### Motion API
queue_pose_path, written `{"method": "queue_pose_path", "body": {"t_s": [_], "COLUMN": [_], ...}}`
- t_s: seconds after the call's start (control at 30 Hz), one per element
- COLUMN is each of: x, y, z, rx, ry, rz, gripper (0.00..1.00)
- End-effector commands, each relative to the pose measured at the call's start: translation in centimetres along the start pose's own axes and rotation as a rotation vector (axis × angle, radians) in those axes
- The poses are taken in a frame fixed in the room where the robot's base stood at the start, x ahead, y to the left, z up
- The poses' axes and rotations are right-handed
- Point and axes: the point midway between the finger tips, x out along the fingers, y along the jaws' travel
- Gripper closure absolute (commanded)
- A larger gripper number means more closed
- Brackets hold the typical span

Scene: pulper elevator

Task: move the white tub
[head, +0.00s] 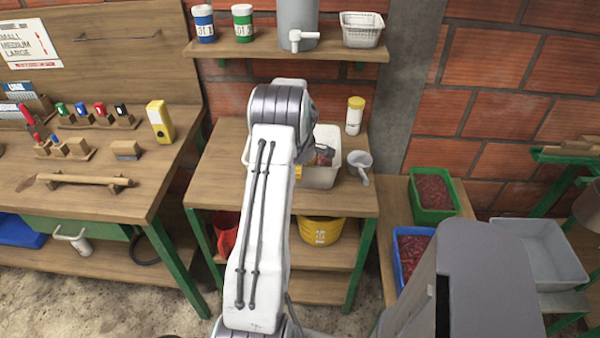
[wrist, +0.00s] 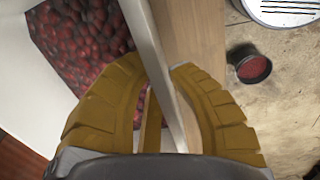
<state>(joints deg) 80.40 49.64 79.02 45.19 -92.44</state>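The white tub (head: 320,180) stands on the wooden table in the head view, partly hidden behind my arm. In the wrist view dark red cherries (wrist: 85,40) lie inside it, and its pale wall (wrist: 150,50) runs between my two yellow fingers. My gripper (wrist: 160,66) straddles this wall, one finger inside the tub and one outside. Both fingertips lie close against the wall, so the gripper looks shut on it. In the head view my gripper (head: 305,171) is mostly hidden by my arm.
A grey scoop or pot (head: 359,162) stands just right of the tub, with a yellow-capped bottle (head: 355,115) behind. A shelf (head: 285,48) hangs above. Green (head: 433,207) and blue (head: 400,285) crates of cherries stand lower right, with a grey bin (head: 550,265) beyond.

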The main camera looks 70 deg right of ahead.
Motion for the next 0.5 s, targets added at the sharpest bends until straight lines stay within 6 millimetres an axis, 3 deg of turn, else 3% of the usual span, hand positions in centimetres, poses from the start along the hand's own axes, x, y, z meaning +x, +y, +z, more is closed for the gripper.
{"method": "queue_pose_path", "body": {"t_s": [0.2, 0.5], "x": [-0.04, -0.32], "y": [0.02, 0.06], "z": [-0.01, -0.03], "rx": [0.0, -0.001], "ry": [0.0, 0.0], "rz": [0.0, 0.002], "gripper": [0.66, 0.66]}}
